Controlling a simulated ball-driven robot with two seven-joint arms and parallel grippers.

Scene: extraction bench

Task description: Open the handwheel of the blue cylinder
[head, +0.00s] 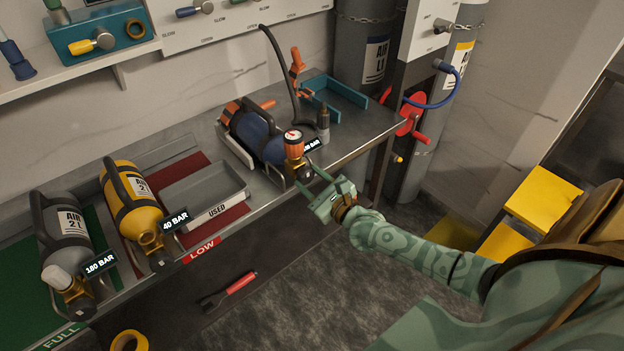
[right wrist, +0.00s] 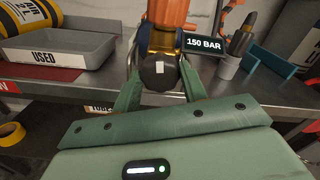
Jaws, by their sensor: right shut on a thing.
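The blue cylinder (head: 258,136) lies tilted in a cradle on the bench, its brass valve end toward the front edge. An orange fitting with a round gauge (head: 293,137) sits on the valve; the orange part also shows in the right wrist view (right wrist: 170,13). The dark round handwheel (right wrist: 160,72) with a white mark faces my right wrist camera. My right gripper (head: 315,183) reaches in from the right. Its two green fingers (right wrist: 160,82) stand on either side of the handwheel, shut on it. In the head view the handwheel is mostly hidden. My left gripper is not in view.
A tag by the valve reads 150 BAR (right wrist: 204,44). Left are a grey USED tray (head: 208,190), a yellow cylinder (head: 133,200) and a grey cylinder (head: 65,235). A teal holder (head: 340,92) and a red wheel (head: 413,114) are right. Red-handled tool (head: 240,283) lies below.

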